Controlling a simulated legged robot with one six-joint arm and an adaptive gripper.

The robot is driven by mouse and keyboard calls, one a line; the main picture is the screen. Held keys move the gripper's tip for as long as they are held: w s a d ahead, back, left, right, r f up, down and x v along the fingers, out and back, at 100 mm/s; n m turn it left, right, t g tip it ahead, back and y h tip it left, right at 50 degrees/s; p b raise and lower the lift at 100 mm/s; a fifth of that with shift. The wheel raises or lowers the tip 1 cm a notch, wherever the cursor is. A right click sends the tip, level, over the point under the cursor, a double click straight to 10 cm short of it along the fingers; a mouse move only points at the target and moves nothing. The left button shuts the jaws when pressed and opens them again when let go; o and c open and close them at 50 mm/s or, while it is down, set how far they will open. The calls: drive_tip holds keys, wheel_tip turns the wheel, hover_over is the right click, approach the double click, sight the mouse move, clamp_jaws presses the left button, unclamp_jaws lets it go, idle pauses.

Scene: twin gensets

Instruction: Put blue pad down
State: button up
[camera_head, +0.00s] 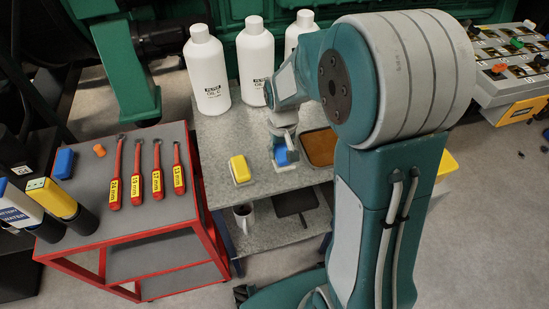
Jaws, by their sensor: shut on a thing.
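The blue pad (282,156) has a pale base and is at the metal table (213,128), right of a yellow pad (240,168). My gripper (283,142) points down on the blue pad from above and is shut on it. The gripper and arm hide part of the pad. I cannot tell whether its base touches the tabletop or hangs just above it.
White oil bottles (207,72) stand along the table's back. A brown tray (321,146) lies right of the blue pad. A mug (244,216) is on the lower shelf. A red cart (118,245) at left holds several red-handled wrenches (137,181) and a blue block (63,163).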

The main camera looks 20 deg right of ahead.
sight(279, 151)
drive_tip(key=w+f, duration=0.2)
drive_tip(key=f, duration=0.1)
drive_tip(key=shift+w, duration=0.15)
drive_tip(key=shift+w+d+f, duration=0.15)
drive_tip(key=shift+d+f, duration=0.1)
drive_tip(key=shift+d, duration=0.1)
drive_tip(key=f, duration=0.3)
drive_tip(key=shift+w+a+f, duration=0.1)
drive_tip(key=shift+a, duration=0.1)
drive_tip(key=shift+a+f, duration=0.1)
drive_tip(key=shift+a, duration=0.45)
drive_tip(key=shift+d+f, duration=0.1)
drive_tip(key=o, duration=1.2)
drive_tip(key=shift+d, duration=0.5)
drive_tip(key=shift+a, duration=0.1)
